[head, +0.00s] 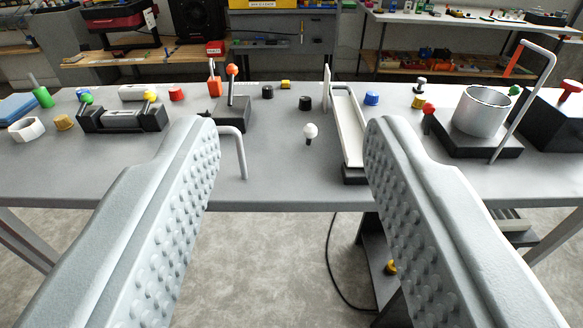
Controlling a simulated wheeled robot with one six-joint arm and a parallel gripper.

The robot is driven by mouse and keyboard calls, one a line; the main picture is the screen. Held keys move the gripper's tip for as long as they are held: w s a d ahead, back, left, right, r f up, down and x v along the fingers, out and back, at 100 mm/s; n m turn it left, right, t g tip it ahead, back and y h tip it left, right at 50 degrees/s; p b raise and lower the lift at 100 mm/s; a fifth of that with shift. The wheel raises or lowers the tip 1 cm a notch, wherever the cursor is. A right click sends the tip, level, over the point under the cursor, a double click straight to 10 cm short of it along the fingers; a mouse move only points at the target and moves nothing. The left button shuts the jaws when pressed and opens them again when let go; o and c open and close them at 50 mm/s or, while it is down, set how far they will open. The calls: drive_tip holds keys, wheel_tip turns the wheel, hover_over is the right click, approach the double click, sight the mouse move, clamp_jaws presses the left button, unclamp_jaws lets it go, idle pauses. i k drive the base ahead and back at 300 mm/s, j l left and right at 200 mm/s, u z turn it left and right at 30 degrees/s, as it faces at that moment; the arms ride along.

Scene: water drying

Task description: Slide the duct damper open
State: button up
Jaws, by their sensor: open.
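My gripper (289,135) is open and empty, with one textured grey finger on each side of the picture. Its tips point toward the grey workbench (275,182). Between the tips, nearer the right finger, a long pale channel (349,128) on a dark base runs away from me. A thin upright pale plate (326,88) stands at its far left end. This may be the duct damper, but I cannot tell for certain, nor whether it is open. A white ball-topped knob (310,131) stands left of the channel, apart from my fingers.
A bent grey rod (240,150) stands beside the left fingertip. A metal cup (482,111) on a black block and a tall hooked rod (526,95) stand at right. Several knobs, a black clamp-like fixture (122,117) and an orange-knobbed lever (232,80) crowd the left and back.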

sight(421, 81)
drive_tip(key=i+l, duration=0.3)
drive_tip(key=i, duration=0.15)
drive_tip(key=i+l, duration=0.3)
drive_tip(key=i, duration=0.2)
drive_tip(key=k+l+z, duration=0.05)
